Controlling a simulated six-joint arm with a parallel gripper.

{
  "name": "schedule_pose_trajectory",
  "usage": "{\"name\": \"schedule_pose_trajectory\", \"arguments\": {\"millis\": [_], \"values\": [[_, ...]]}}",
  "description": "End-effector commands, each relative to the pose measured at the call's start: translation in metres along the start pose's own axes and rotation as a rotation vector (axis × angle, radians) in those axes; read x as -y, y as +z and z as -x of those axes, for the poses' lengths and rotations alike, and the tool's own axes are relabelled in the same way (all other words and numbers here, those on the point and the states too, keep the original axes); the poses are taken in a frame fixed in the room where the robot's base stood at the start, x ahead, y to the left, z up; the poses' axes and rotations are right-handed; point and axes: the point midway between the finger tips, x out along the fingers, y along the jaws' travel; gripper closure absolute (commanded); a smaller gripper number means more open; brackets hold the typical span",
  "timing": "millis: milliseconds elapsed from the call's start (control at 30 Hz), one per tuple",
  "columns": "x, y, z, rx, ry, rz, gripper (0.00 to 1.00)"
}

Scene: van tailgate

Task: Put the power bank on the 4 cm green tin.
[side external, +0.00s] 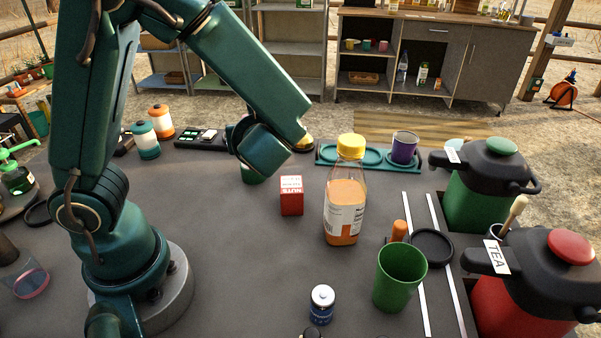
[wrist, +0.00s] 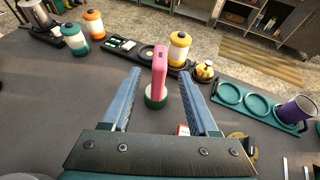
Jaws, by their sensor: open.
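A pink power bank (wrist: 159,68) stands on edge, upright, over the green tin (wrist: 155,101) in the wrist view. Its lower end appears to rest on the tin's top. My gripper (wrist: 160,74) is open, with one finger on each side of the power bank and a visible gap to each. In the side view, my gripper (side external: 262,165) hides the power bank. Only a small part of the green tin (side external: 254,177) shows below it there.
A red nuts box (side external: 291,195) and a yellow-capped bottle (side external: 344,208) stand close to the right. A teal tray (side external: 330,155) with a purple mug (side external: 404,147) lies behind. Small lanterns (side external: 146,141) stand left. A green cup (side external: 399,277) and a battery-shaped can (side external: 322,304) are in front.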

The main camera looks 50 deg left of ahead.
Motion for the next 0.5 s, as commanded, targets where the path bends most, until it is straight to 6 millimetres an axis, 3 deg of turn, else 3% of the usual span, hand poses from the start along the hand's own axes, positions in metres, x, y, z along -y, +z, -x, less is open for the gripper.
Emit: {"name": "schedule_pose_trajectory", "arguments": {"millis": [133,233,400,500], "values": [[-0.011,-0.001,0.006,-0.045,0.032,0.076,0.4],[-0.032,-0.007,0.011,-0.147,0.107,0.254,0.4],[-0.068,-0.03,0.039,-0.406,0.295,0.752,0.4],[-0.074,-0.044,0.064,-0.561,0.406,1.066,0.4]]}}
